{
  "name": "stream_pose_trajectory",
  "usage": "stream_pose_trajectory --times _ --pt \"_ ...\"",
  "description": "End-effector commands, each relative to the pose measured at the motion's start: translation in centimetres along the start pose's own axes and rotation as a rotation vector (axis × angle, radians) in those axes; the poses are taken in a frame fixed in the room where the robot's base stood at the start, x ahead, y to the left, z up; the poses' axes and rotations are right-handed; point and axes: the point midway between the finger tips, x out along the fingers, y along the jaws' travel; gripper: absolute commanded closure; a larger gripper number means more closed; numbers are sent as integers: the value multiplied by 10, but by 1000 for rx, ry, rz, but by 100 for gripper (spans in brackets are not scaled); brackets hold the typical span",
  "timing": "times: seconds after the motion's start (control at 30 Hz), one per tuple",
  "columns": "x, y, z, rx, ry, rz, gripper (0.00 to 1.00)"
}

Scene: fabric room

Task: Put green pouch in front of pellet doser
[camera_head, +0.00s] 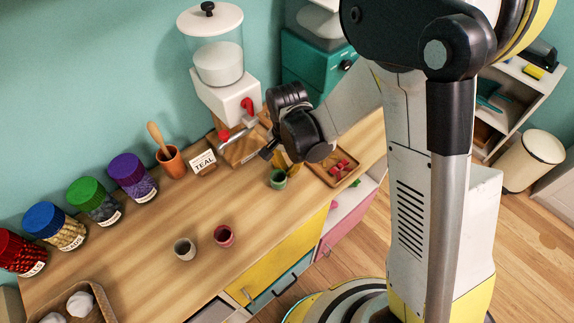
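The pellet doser (222,92) is a white machine with a clear hopper, black knob and red lever, standing against the wall at the back of the wooden counter. A small green pouch (278,180), open at the top, stands on the counter to the right of the doser's front. My gripper (268,152) is above the counter, between the doser and the pouch in the picture. Its fingers are dark, small and partly overlapped by its body, so I cannot tell whether they are open. It shows no clear contact with the pouch.
A grey pouch (185,249) and a dark red pouch (223,236) stand near the counter's front. A tray (318,168) holds red pieces. The counter's middle is clear.

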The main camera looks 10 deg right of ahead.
Motion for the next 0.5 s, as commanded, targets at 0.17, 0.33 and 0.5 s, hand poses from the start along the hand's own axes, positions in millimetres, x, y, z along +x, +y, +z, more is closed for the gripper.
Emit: stream_pose_trajectory --times 0.17,0.33,0.5 --pt "0 0 0 0 0 0 100" --pt "0 0 2 -1 0 0 100" --pt "1 0 18 -2 0 0 100"
